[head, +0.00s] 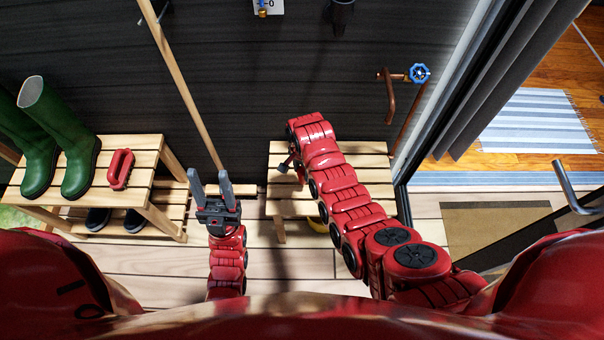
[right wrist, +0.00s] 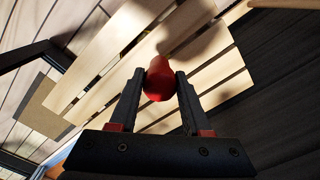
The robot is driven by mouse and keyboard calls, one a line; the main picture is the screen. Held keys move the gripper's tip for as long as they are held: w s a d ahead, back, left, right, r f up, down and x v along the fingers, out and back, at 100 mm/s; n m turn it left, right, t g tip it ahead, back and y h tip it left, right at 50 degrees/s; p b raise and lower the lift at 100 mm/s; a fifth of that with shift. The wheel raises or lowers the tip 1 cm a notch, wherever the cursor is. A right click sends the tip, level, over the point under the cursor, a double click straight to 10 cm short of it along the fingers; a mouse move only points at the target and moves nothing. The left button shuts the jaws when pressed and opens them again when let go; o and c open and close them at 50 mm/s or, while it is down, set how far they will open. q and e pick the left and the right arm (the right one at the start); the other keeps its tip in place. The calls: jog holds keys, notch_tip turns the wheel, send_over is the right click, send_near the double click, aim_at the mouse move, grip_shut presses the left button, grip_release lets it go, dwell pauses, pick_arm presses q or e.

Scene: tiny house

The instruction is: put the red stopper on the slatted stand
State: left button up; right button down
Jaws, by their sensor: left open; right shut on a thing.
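My right gripper (right wrist: 160,88) is shut on the red stopper (right wrist: 159,82), which shows as a rounded red piece between the fingertips. In the right wrist view the stopper is in front of the pale wooden slats of the slatted stand (right wrist: 120,55); I cannot tell whether it touches them. In the head view the slatted stand (head: 292,208) is low, wooden and partly covered by my right arm. My right gripper (head: 287,166) barely shows there at the stand's left side, and the stopper is hidden. My left gripper (head: 211,188) is open and empty, left of the stand.
A wooden shoe rack (head: 150,150) at the left holds green boots (head: 60,135), a red handled thing (head: 120,169) and dark shoes (head: 133,220). A wooden pole (head: 185,85) leans at the wall. A pipe with a blue valve (head: 419,73) is behind the stand. A yellow thing (head: 316,224) is under it.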

jog(key=shift+w+f, duration=0.15)
jog(key=shift+w, duration=0.25)
jog(key=shift+f, duration=1.7)
jog(key=shift+f+b, duration=0.15)
jog(key=shift+b, duration=0.2)
jog(key=shift+c, duration=1.8)
grip_release()
